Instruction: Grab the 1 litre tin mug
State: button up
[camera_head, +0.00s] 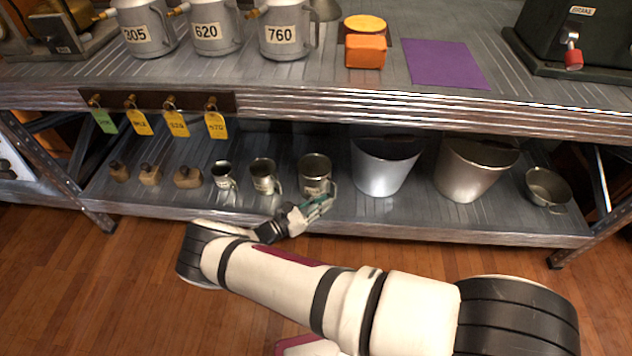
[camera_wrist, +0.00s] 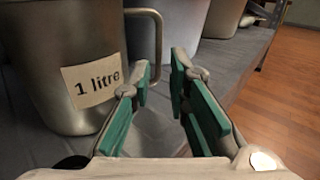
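The 1 litre tin mug (camera_head: 313,168) is the largest of a row of metal mugs on the lower shelf. In the wrist view the mug (camera_wrist: 62,38) fills the left side, upright, with its "1 litre" label towards me. Its handle (camera_wrist: 159,38) sticks out on the right. My gripper (camera_head: 320,203) is at the mug's front right. In the wrist view my gripper (camera_wrist: 161,76) is open, with a clear gap between its teal pads. The left pad overlaps the handle's lower end; I cannot tell whether they touch. The handle is not clearly between the pads.
Two smaller mugs (camera_head: 263,177) (camera_head: 223,174) stand left of it. A metal bucket (camera_head: 383,170) stands close on the right, with another bucket (camera_head: 470,172) and a pan (camera_head: 547,186) beyond. The upper shelf (camera_head: 400,108) overhangs them. The wooden floor (camera_head: 100,290) in front is clear.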

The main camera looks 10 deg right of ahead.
aim_at(334, 197)
jog(key=shift+b+x, duration=0.9)
jog(key=shift+x, duration=1.65)
jog(key=shift+w, duration=0.1)
grip_shut()
jog(key=shift+r, duration=0.1)
